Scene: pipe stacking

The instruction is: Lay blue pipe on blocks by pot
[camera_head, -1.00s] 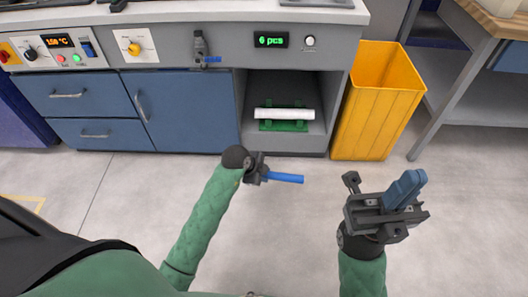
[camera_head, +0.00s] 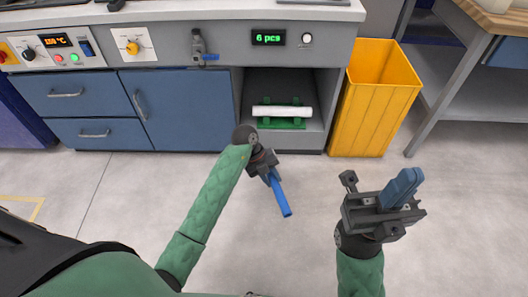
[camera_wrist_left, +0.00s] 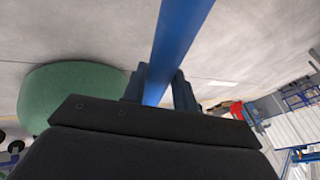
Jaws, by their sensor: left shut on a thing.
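My left gripper (camera_head: 268,173) is shut on a blue pipe (camera_head: 282,199) and holds it above the floor in front of the cabinets. In the head view the pipe points down and slightly right from the gripper. In the left wrist view the pipe (camera_wrist_left: 178,40) runs from between the two fingers (camera_wrist_left: 160,88) to the top edge. A white pipe (camera_head: 283,111) lies across green blocks (camera_head: 281,123) in the open cabinet bay. My right gripper (camera_head: 392,196) is at the right, its blue fingers close together; whether it is shut is unclear. No pot can be made out.
A yellow bin (camera_head: 373,105) stands right of the open bay (camera_head: 311,90). A blue-doored cabinet (camera_head: 180,108) is to its left. A workbench (camera_head: 470,75) stands at the far right. The floor (camera_head: 140,190) around my arms is clear.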

